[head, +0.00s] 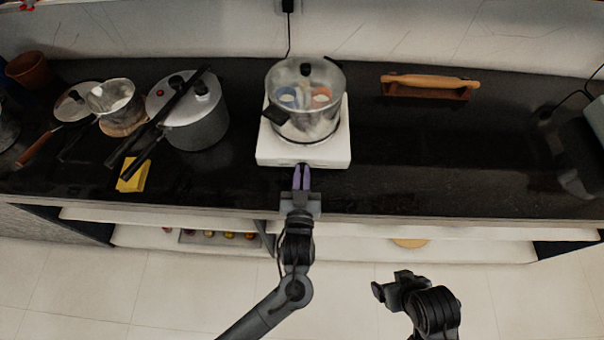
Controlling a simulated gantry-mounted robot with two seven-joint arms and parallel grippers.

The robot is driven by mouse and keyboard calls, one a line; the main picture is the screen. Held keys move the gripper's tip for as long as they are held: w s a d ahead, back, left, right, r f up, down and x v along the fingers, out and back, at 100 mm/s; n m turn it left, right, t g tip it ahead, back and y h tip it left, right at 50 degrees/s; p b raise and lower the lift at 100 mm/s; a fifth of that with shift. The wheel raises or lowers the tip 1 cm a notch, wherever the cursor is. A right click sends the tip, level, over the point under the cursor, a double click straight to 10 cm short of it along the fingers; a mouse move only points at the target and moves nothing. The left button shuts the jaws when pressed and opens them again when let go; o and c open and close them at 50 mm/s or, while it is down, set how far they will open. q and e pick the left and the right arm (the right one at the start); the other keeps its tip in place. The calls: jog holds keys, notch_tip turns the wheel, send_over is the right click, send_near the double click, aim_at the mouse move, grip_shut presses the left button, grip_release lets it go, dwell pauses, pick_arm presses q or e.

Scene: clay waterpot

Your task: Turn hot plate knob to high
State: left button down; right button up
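The white hot plate (333,158) sits on the dark countertop, with a glass-lidded pot (318,126) standing on it. The knob on its front face is hidden or too small to make out behind my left gripper. My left gripper (302,168) reaches up to the front edge of the hot plate, its purple fingertips close together at the middle of that face. I cannot tell whether they are on the knob. My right gripper (385,286) is low in front of the counter, away from the hot plate; its fingers are not clear.
A pressure cooker (200,128), a small pan (112,97) and a yellow sponge (133,174) stand to the left. A rolling pin (430,82) on a holder lies at the back right. The dark countertop (440,150) right of the hot plate is clear.

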pick_arm(q)
jog(key=shift+r+p, duration=0.15)
jog(key=shift+p, duration=0.3)
jog(key=m+p, duration=0.2)
jog(key=p, duration=0.1)
jog(key=shift+d, duration=0.15)
jog(key=shift+m+p, duration=0.3)
jog(key=shift+m, duration=0.1)
jog(key=shift+f, duration=0.2)
jog(key=c, duration=1.2)
grip_release()
jog(key=shift+o, duration=0.2)
jog(key=s+p, duration=0.1)
jog(key=s, duration=1)
jog(key=shift+a+p, duration=0.25)
jog(key=shift+p, duration=0.1)
